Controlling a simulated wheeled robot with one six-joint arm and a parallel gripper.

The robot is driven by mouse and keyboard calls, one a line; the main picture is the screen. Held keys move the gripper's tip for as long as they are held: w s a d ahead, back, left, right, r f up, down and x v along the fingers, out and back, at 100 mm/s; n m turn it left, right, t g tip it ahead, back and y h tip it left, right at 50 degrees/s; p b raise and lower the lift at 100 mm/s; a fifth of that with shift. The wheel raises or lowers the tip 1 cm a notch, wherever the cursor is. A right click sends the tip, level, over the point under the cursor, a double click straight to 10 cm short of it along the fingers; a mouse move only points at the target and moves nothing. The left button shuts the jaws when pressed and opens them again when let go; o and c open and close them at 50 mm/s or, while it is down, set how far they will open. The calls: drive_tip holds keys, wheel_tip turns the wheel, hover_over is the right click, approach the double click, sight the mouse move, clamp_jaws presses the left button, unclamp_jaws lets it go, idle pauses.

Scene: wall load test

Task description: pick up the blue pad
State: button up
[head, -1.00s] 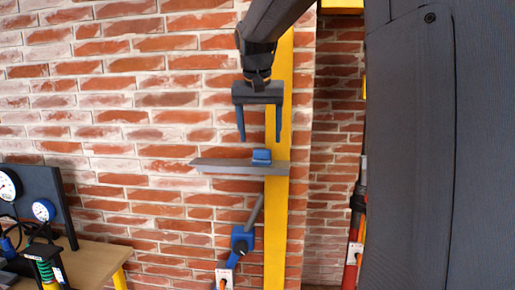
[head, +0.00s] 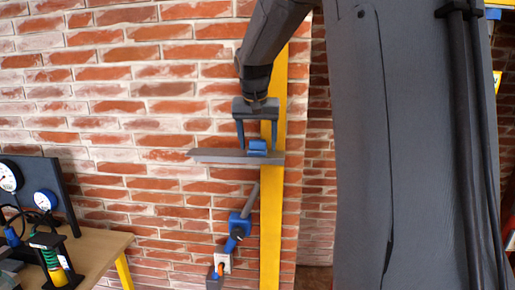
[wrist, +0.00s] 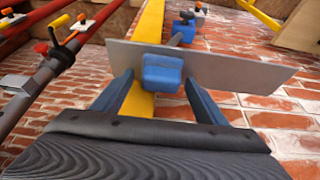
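The blue pad (head: 257,147) is a small block on a thin grey plate (head: 215,156) that stands out level from the wall by a yellow post. My gripper (head: 258,149) comes down from above, open, with one blue finger on each side of the pad. In the wrist view the pad (wrist: 162,73) shows between the fingertips of my gripper (wrist: 159,78), with a gap on both sides. The fingertips are close to the plate (wrist: 235,72); I cannot tell whether they touch it.
The yellow post (head: 271,210) runs up the brick wall behind the plate. A bench (head: 95,258) with gauges (head: 45,200) stands at the lower left.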

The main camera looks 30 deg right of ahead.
sight(257, 141)
drive_tip(key=c, duration=1)
drive_tip(key=shift+o, duration=0.2)
drive_tip(key=shift+r, duration=0.2)
drive_tip(key=shift+a+r+b, duration=0.1)
drive_tip(key=shift+b, duration=0.45)
drive_tip(key=r+b, duration=0.1)
drive_tip(key=r, duration=0.3)
drive_tip(key=r+b, duration=0.1)
drive_tip(key=r, duration=0.1)
drive_tip(key=shift+s+a+r+b, duration=0.2)
drive_tip(key=shift+s+b, duration=0.15)
drive_tip(key=shift+s, duration=0.05)
drive_tip(key=s+a+p, duration=0.2)
drive_tip(key=s+a, duration=0.8)
drive_tip(key=s, duration=0.5)
drive_tip(key=shift+s+a+r, duration=0.15)
drive_tip(key=shift+s+a, duration=0.05)
drive_tip(key=shift+s, duration=0.1)
drive_tip(key=shift+a, duration=0.1)
